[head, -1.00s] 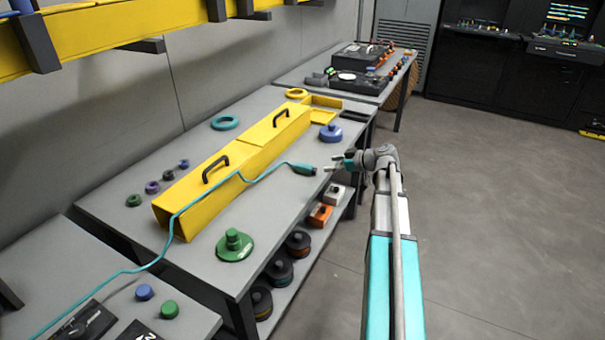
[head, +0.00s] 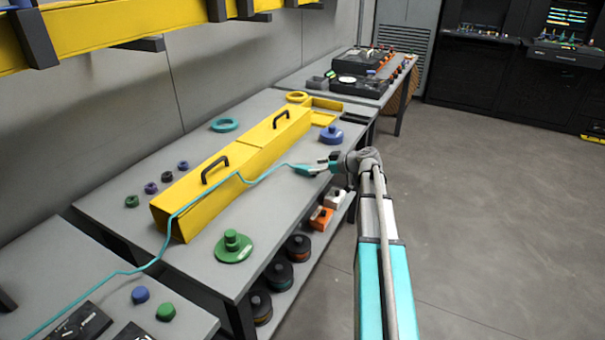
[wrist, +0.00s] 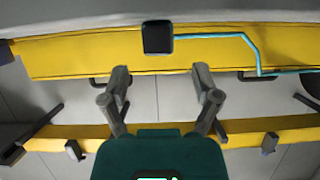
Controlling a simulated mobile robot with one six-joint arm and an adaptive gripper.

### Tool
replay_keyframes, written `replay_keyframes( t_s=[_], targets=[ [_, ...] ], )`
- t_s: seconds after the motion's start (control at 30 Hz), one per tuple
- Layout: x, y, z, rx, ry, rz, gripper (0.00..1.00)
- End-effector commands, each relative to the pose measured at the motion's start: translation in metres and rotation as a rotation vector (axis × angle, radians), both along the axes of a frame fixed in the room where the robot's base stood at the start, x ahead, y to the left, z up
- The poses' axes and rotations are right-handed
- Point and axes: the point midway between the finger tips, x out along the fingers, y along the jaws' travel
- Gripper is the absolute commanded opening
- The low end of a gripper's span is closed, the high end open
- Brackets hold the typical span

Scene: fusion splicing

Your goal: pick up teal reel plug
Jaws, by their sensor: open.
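The teal plug (head: 306,171) lies on the grey workbench near its right edge, at the end of a teal cable, in the head view. In the wrist view its end shows as a dark block (wrist: 157,38), with the teal cable running off to the right. My gripper (head: 324,164) is at the plug's right end in the head view. In the wrist view the two fingers of my gripper (wrist: 161,78) are spread and empty. The plug is ahead of them, roughly centred on the gap. I cannot tell whether a finger touches it.
A long yellow box (head: 200,190) with black handles lies behind the plug. The teal cable (head: 190,208) crosses it. A blue knobbed disc (head: 331,134) stands farther back, a green one (head: 233,248) nearer. Several dark reels and boxes are on the lower shelf.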

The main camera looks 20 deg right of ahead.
Motion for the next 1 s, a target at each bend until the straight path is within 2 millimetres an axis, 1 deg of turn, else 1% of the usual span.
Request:
replay_keyframes(
  t_s=[0.03, 0.2, 0.33, 0.97, 1.0],
  targets=[
    [0.005, 0.004, -0.004, 0.0, 0.0, 0.002, 0.8],
    [0.02, 0.015, -0.012, 0.0, 0.0, 0.001, 0.8],
    [0.027, 0.021, -0.015, -0.001, -0.001, 0.0, 0.8],
    [0.029, 0.022, -0.015, 0.0, 0.0, -0.001, 0.8],
    [0.029, 0.022, -0.015, 0.0, 0.0, -0.001, 0.73]
  ],
)
